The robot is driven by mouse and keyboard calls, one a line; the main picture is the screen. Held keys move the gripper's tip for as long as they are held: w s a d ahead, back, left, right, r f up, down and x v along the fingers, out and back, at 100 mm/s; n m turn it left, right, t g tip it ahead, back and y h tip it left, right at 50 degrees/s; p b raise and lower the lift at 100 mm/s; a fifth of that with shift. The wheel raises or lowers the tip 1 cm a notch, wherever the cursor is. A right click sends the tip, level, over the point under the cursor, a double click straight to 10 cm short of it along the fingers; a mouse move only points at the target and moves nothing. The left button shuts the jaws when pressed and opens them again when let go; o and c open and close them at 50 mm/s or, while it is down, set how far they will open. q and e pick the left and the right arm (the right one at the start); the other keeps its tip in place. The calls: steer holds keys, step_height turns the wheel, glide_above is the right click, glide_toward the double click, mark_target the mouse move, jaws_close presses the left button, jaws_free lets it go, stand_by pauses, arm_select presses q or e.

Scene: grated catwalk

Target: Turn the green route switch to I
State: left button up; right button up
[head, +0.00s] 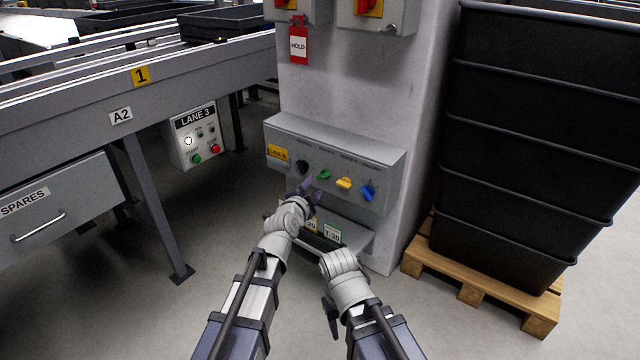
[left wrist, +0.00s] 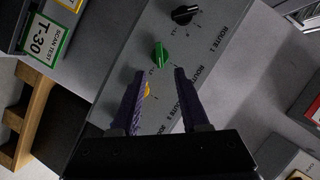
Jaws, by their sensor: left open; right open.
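The green route switch (head: 324,174) is a small knob on the grey sloped panel (head: 390,160), between a black and a yellow knob. In the left wrist view the green switch (left wrist: 160,55) lies just beyond the fingertips, roughly centred between them. The small marks around it are too small to read surely. My left gripper (head: 308,187) is open, its purple fingers (left wrist: 159,75) apart and nothing between the tips. Whether they touch the panel cannot be told. My right gripper (head: 320,243) is low near the panel's lower tray, its fingers hard to make out.
The black knob (head: 303,167), yellow knob (head: 343,183) and blue knob (head: 368,192) share the panel. A lower tray holds a T-30 card (head: 332,233). Black crates (head: 530,130) stand on a pallet at right. A Lane 3 box (head: 197,138) hangs at left.

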mark_target(322, 177)
arm_select(q)
steer(key=b+x, duration=0.1)
steer(key=x, duration=0.6)
steer(key=shift+w+d+f+b, duration=0.1)
steer(key=shift+w+d+b, duration=0.05)
steer(key=shift+w+b, duration=0.15)
steer(key=shift+c, duration=0.3)
jaws_close()
